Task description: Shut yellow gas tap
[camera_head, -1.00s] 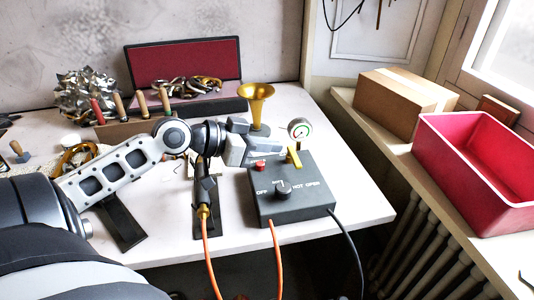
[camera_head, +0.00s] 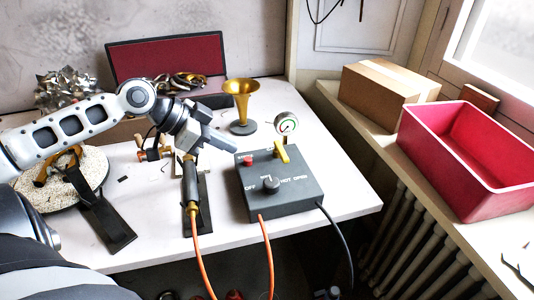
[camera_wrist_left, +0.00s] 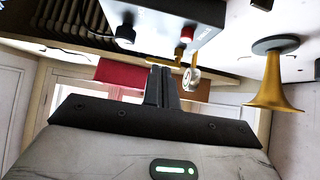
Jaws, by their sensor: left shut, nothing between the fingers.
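The yellow gas tap (camera_head: 282,152) is a short yellow lever on top of the dark grey control box (camera_head: 275,205), near its back edge. It slants across the top, beside the red button (camera_head: 249,161) and behind the black knob (camera_head: 271,185). My left gripper (camera_head: 233,146) is shut and empty. It is above the table, left of the box and apart from the tap. In the left wrist view the shut fingers (camera_wrist_left: 162,85) point toward the yellow lever (camera_wrist_left: 164,62), which they partly overlap in the picture. My right gripper is not in view.
A round gauge (camera_head: 286,123) stands behind the box and a brass horn (camera_head: 242,95) to its back left. A torch (camera_head: 191,185) with an orange hose rests on a stand at left. A red bin (camera_head: 470,165) and cardboard box (camera_head: 385,95) are on the right sill.

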